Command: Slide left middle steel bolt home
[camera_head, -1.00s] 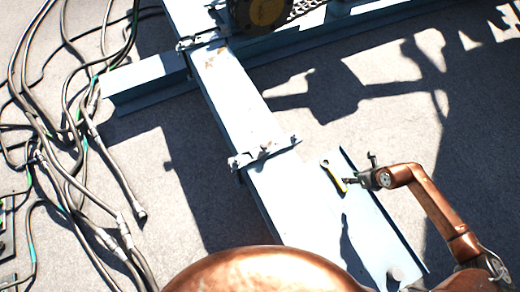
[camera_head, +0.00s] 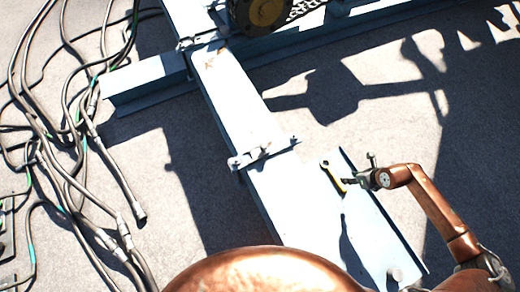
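A steel slide bolt (camera_head: 263,154) lies across the pale blue steel beam (camera_head: 235,95) at the middle of the view, with small fittings at both ends. Another steel fitting (camera_head: 203,38) sits higher on the same beam, by the cross beam. My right gripper (camera_head: 358,180) is small in the view, right of the middle bolt and apart from it. It is beside a yellow-edged, wrench-like piece (camera_head: 331,174) on a pale plate. Whether its fingers are open or shut, or touch that piece, I cannot tell. My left gripper is not in view.
Several grey cables (camera_head: 75,150) lie tangled on the concrete floor at the left. A cross beam (camera_head: 150,80) and a dark reel part (camera_head: 262,12) are at the top. A pale plate (camera_head: 375,235) lies right of the beam. The floor between is open, with strong shadows.

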